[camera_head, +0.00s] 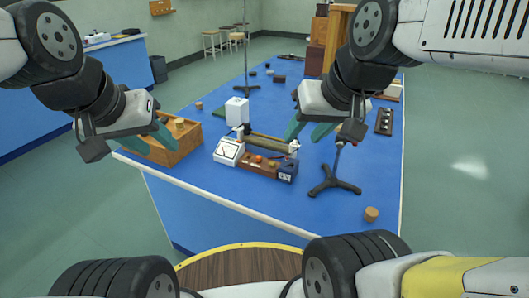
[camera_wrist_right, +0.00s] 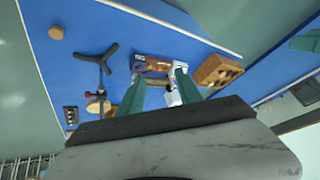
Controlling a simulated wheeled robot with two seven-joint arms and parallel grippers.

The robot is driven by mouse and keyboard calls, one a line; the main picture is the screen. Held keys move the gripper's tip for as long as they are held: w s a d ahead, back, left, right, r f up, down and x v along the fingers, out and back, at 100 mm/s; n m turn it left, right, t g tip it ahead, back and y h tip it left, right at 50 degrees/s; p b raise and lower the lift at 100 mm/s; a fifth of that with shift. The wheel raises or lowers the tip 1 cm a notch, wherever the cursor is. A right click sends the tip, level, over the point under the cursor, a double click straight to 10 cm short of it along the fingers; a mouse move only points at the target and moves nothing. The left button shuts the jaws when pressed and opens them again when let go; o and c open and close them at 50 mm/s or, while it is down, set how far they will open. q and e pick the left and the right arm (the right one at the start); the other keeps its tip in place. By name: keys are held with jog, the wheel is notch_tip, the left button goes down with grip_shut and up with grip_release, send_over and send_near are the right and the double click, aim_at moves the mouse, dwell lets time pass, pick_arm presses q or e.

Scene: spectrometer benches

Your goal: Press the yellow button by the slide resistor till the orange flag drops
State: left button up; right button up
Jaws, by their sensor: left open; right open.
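The slide resistor (camera_head: 268,143) lies on the blue bench, behind a small wooden box (camera_head: 256,168) with several coloured knobs on top. Which knob is the yellow button is too small to tell, and I cannot make out an orange flag. A white meter (camera_head: 229,151) stands at the box's left and a dark box (camera_head: 288,171) at its right. My right gripper (camera_head: 307,133) is open, apart from the box, above and to its right; in the right wrist view its fingers (camera_wrist_right: 158,84) frame the apparatus. My left gripper (camera_head: 150,141) is open over a wooden crate.
The wooden crate (camera_head: 174,147) sits at the bench's left edge. A black tripod stand (camera_head: 334,184) is right of the apparatus, and a cork (camera_head: 371,214) lies near the front right. A white block (camera_head: 237,111) stands behind the meter. The bench front is mostly clear.

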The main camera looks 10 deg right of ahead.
jog(key=shift+c, duration=0.4)
grip_shut()
dwell(1.4)
